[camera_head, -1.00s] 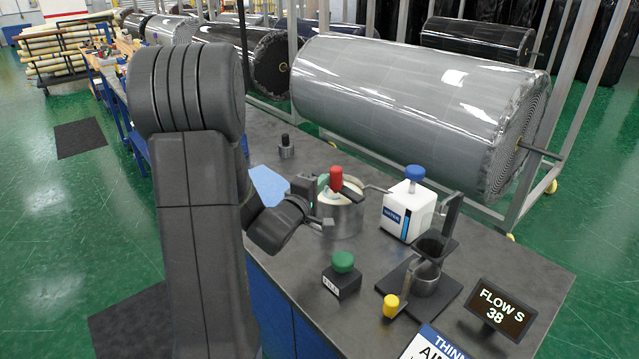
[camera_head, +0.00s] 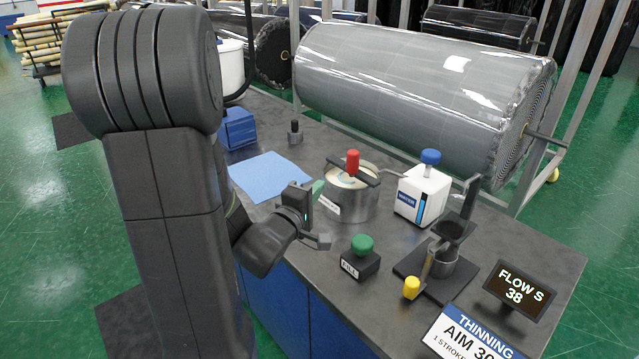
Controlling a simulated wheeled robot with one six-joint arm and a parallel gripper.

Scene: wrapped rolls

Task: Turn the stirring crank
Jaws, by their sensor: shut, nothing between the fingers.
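A metal pot (camera_head: 352,201) with pale contents stands on the dark bench. The stirring crank's red knob (camera_head: 352,162) stands upright above it, on a dark bar across the pot's top. My gripper (camera_head: 323,241) is shut and empty, in front of the pot and to its lower left in the head view. It appears apart from the red knob. My arm covers the left part of the bench.
A green-knobbed block (camera_head: 360,258), a white blue-capped container (camera_head: 422,195) and a cup stand with a yellow knob (camera_head: 411,288) are close by. A display (camera_head: 519,289) reads "FLOW S 38". A blue sheet (camera_head: 268,177) lies left of the pot.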

